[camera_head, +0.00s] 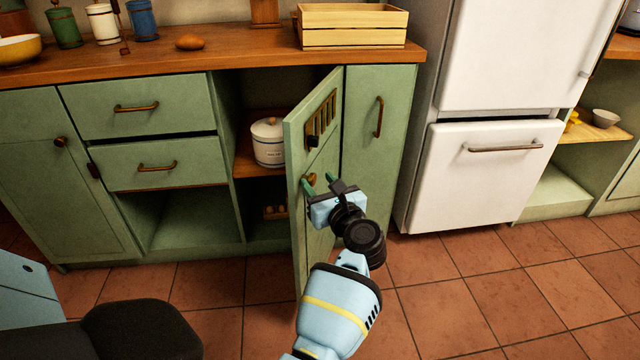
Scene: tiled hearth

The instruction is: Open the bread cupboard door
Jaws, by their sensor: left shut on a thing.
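The green cupboard door (297,228) with a slotted brass vent stands well open, swung out from the cabinet and seen at a steep angle. It is hinged on its right side. My left gripper (318,184) is at its free edge side, with its fingers shut on the door's brass knob (311,179), which they partly hide. Behind the door, the cupboard is visible, with a white lidded crock (268,142) on its wooden shelf (255,166). My right gripper is not in view.
Two drawers (140,108) are left of the opening, above an open bay. A narrow green door (385,120) is right of it, then a white fridge (485,165). A wooden crate (352,37) stands on the counter. The tiled floor (450,290) in front is clear.

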